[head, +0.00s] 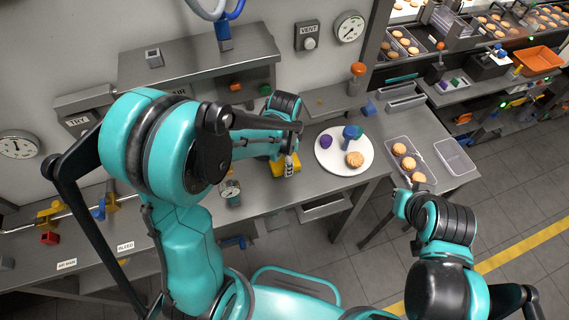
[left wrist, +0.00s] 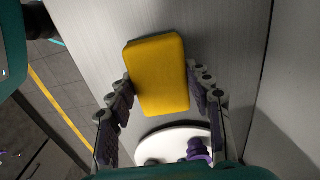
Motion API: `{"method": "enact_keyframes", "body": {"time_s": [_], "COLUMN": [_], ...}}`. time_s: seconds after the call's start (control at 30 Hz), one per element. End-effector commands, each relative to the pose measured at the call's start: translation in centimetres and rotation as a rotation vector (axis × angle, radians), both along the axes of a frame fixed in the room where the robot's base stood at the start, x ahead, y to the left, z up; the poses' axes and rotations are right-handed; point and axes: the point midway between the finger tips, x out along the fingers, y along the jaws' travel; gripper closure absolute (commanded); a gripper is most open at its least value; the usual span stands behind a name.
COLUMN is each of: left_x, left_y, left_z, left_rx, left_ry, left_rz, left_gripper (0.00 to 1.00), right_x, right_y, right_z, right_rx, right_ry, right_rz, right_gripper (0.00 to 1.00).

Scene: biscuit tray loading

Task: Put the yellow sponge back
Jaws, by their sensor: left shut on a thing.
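The yellow sponge (head: 279,168) is at the worktop, left of the round white board, partly hidden by my left gripper (head: 290,166). In the left wrist view the sponge (left wrist: 158,75) lies between the two fingers of my left gripper (left wrist: 160,86), which is shut on it. I cannot tell whether the sponge touches the worktop. My right arm comes in at the lower right, by the biscuit tray; its gripper (head: 418,188) is small and mostly hidden, so its jaws cannot be made out.
The round white board (head: 330,160) holds a biscuit (head: 354,159), a purple item (head: 326,141) and a blue tool (head: 352,134). Right of it are a tray of biscuits (head: 430,177) and an empty tray (head: 456,160). A small gauge (head: 230,190) stands left of the sponge. A raised shelf (head: 200,62) is behind.

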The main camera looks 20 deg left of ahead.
Motion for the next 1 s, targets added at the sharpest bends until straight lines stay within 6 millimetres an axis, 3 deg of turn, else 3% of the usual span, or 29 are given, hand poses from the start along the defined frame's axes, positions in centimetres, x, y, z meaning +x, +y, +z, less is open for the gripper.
{"method": "enact_keyframes", "body": {"time_s": [0.1, 0.4, 0.43, 0.5, 0.83, 1.0], "left_x": [0.0, 0.0, 0.0, 0.0, 0.0, 0.0], "left_y": [0.0, 0.0, 0.0, 0.0, 0.0, 0.0], "left_z": [-1.3, -1.5, -1.5, -1.4, -1.3, 0.7], "left_rx": [0.0, 0.0, 0.0, 0.0, 0.0, 0.0], "left_ry": [0.0, 0.0, 0.0, 0.0, 0.0, 0.0], "left_rz": [0.0, 0.0, 0.0, 0.0, 0.0, 0.0], "left_gripper": [0.73, 0.73, 0.47, 0.29, 0.29, 0.29], "right_x": [0.0, 0.0, 0.0, 0.0, 0.0, 0.0], "right_y": [0.0, 0.0, 0.0, 0.0, 0.0, 0.0], "right_z": [-0.4, -0.6, -0.7, -0.6, -0.4, 0.3], "right_rx": [0.0, 0.0, 0.0, 0.0, 0.0, 0.0], "right_ry": [0.0, 0.0, 0.0, 0.0, 0.0, 0.0], "right_rz": [0.0, 0.0, 0.0, 0.0, 0.0, 0.0], "right_gripper": [1.0, 1.0, 1.0, 1.0, 1.0, 1.0]}}
